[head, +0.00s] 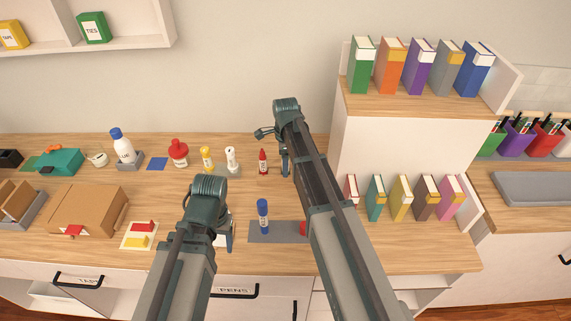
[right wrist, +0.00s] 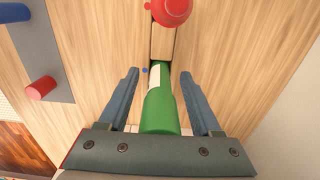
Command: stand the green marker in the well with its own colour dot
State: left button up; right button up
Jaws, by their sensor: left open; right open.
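The green marker (right wrist: 160,112), with a white label, shows in the right wrist view between the two fingers of my right gripper (right wrist: 160,75). Those fingers are open and apart from it. Its lower end meets a narrow wooden block (right wrist: 162,42), beside a blue dot (right wrist: 145,70); whether it is seated in a well I cannot tell. No green dot shows. A red marker (right wrist: 172,8) stands at the block's far end beside a red dot (right wrist: 147,6). In the head view my right gripper (head: 277,140) hides the green marker. My left gripper (head: 228,235) is open and holds nothing visible.
A blue marker (head: 263,212) stands on a grey mat (head: 262,237), with a red piece (head: 303,228) near my right arm. Bottles stand left of the red marker (head: 263,162). A cardboard box (head: 85,207) is at left. A book shelf (head: 400,135) rises at right.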

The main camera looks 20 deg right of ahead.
jog(key=shift+c, duration=0.3)
grip_shut()
jog(key=shift+o, duration=0.3)
grip_release()
pick_arm(q)
jog(key=shift+r, duration=0.1)
notch_tip(320, 180, up, 14)
jog(key=p, duration=1.4)
jog(key=shift+f, duration=0.2)
pick_arm(e)
notch_tip(320, 180, up, 14)
jog(key=shift+f, duration=0.1)
